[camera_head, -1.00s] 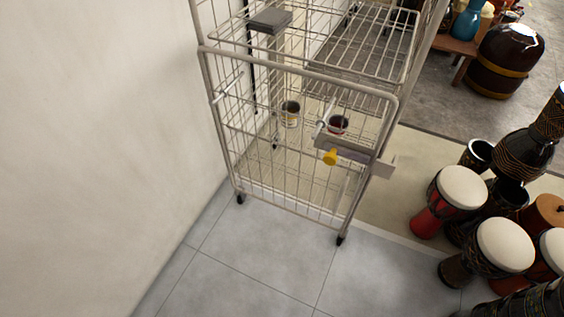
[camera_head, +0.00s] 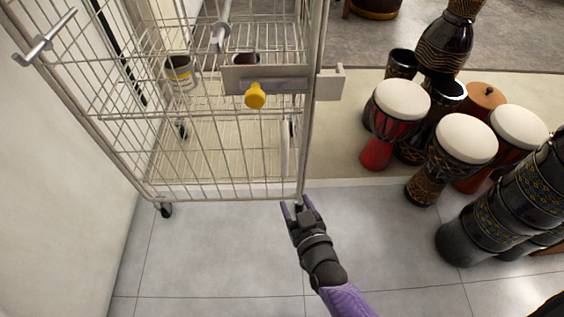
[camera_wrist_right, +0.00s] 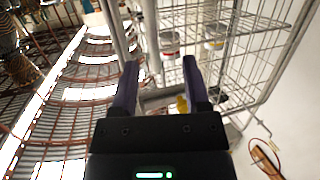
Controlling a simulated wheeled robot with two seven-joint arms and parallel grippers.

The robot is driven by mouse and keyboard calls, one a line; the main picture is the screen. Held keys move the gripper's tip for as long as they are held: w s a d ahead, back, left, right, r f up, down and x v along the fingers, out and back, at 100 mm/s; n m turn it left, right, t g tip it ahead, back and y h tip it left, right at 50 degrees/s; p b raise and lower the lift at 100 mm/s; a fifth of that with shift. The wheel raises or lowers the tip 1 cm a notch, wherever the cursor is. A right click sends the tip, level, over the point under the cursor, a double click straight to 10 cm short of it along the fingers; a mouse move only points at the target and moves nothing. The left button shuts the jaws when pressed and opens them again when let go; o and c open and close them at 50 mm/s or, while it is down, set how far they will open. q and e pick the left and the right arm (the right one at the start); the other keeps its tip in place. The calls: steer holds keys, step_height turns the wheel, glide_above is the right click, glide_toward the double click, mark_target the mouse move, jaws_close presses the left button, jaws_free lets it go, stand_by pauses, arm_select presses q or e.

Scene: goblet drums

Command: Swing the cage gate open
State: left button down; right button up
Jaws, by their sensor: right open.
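The wire cage gate (camera_head: 215,120) fills the left and middle of the head view and looks closed against the cage. A grey latch plate (camera_head: 290,85) with a yellow knob (camera_head: 256,96) sits near its right edge. My right gripper (camera_head: 298,203) is open and empty, over the gate's lower right corner in the head view; I cannot tell whether it touches. In the right wrist view the open fingers (camera_wrist_right: 161,75) point towards the cage. My left gripper is not in view.
Cans (camera_head: 180,73) stand inside the cage. A pale wall (camera_head: 40,190) lies close on the left. Goblet drums (camera_head: 398,110) crowd the right side. The tiled floor (camera_head: 215,255) in front of the cage is clear.

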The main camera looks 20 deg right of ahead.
mark_target(286, 153)
arm_select(q)
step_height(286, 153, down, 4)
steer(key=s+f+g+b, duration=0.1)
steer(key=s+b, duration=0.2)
steer(key=b, duration=0.1)
arm_select(e)
steer(key=w+r, duration=0.1)
steer(key=w, duration=0.2)
steer(key=w+d+m+t+h, duration=0.1)
steer(key=w, duration=0.2)
steer(key=w+r+t, duration=0.1)
steer(key=w, duration=0.1)
steer(key=shift+w+d+r+h, duration=0.2)
steer(key=shift+w+r+h, duration=0.1)
steer(key=shift+w, duration=0.1)
steer(key=w, duration=0.1)
steer(key=w+b, duration=0.1)
steer(key=w, duration=0.1)
steer(key=shift+w+d+r, duration=0.15)
steer(key=shift+w+r, duration=0.1)
steer(key=shift+w, duration=0.15)
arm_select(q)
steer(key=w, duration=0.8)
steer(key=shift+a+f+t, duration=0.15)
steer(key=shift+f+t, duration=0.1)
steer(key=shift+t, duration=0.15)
arm_select(e)
steer(key=shift+w+r, duration=0.1)
steer(key=shift+w, duration=0.05)
